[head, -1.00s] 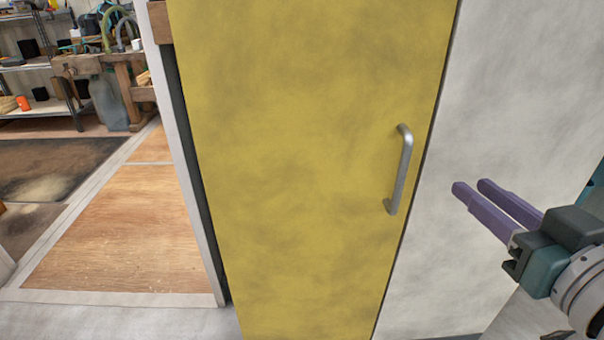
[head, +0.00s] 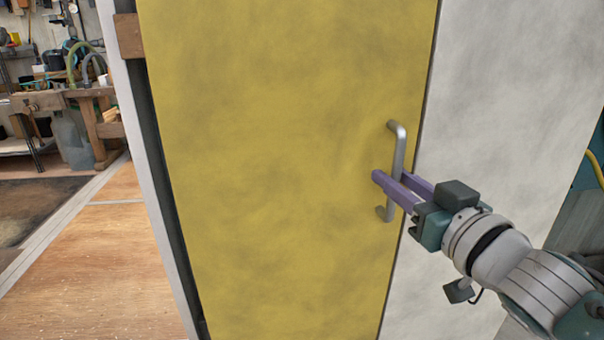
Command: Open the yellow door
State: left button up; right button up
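The yellow door (head: 270,150) fills the middle of the head view. Its right edge lies along the white wall panel with only a thin dark line between, so it looks shut. A grey metal bar handle (head: 399,150) stands upright near the door's right edge. My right gripper (head: 390,176) reaches in from the right, its two purple fingers at the lower half of the handle. One finger crosses in front of the bar and the other shows behind it on the right. The fingers are apart; contact with the bar cannot be told. My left gripper is not in view.
A white wall panel (head: 490,110) is right of the door. A pale post (head: 140,150) and a dark gap are at its left edge. Further left is a wooden floor panel (head: 115,255), with a cluttered workbench (head: 85,100) behind. A yellow hose (head: 594,165) shows at far right.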

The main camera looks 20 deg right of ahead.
jog(key=shift+w, duration=0.2)
jog(key=shift+c, duration=0.2)
grip_shut()
dwell(1.2)
